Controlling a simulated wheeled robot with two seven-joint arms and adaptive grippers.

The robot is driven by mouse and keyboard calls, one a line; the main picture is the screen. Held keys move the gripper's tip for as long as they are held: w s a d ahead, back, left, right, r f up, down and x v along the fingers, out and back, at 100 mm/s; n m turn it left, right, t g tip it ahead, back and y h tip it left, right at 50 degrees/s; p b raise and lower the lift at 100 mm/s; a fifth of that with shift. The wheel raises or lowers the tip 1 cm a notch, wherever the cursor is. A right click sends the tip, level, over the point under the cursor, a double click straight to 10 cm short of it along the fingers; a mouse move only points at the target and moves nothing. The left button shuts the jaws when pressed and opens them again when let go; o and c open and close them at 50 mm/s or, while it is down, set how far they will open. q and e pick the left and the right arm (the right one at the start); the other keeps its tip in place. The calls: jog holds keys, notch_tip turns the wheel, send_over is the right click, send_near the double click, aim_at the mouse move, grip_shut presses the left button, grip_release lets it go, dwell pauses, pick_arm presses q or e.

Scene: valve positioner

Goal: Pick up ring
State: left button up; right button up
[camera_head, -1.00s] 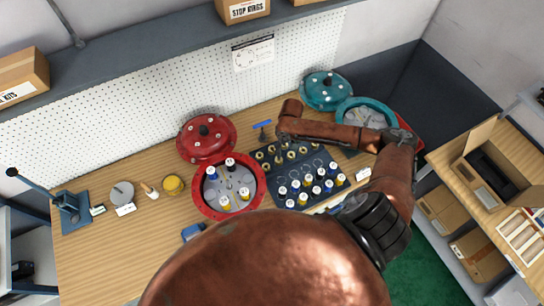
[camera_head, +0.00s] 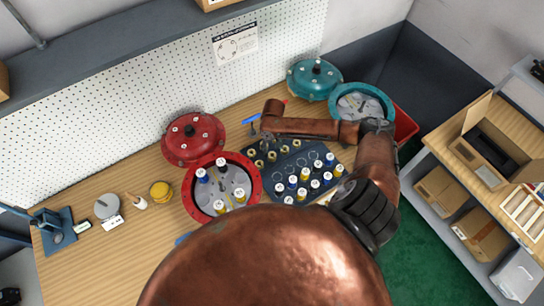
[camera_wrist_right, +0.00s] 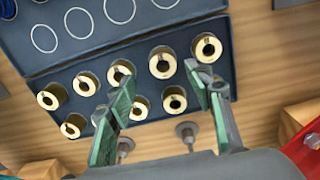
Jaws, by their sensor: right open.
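Several brass rings (camera_wrist_right: 162,64) stand in two rows on the dark blue tray (camera_wrist_right: 60,62), each with a dark centre hole. My right gripper (camera_wrist_right: 163,88) is open and empty above the tray. One ring (camera_wrist_right: 175,99) shows between its fingers, and another shows just past the fingertips. The left finger partly covers a ring (camera_wrist_right: 118,72), and the right fingertip appears close to another ring (camera_wrist_right: 206,47). I cannot tell whether the fingers touch any ring. In the head view the brass rings (camera_head: 272,156) lie below my right wrist. My left gripper is not in view.
White circle outlines (camera_wrist_right: 78,23) fill the tray's other part. Several white-topped parts (camera_head: 315,183) stand there too. The red housing (camera_head: 255,190) is left of the tray, the teal housing (camera_head: 388,100) behind right. Two grey metal pins (camera_wrist_right: 187,132) are near the gripper.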

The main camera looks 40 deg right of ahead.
aim_at(272, 153)
jog(key=f, duration=0.4)
jog(key=shift+a+f, duration=0.2)
jog(key=shift+f, duration=0.05)
grip_shut()
dwell(0.4)
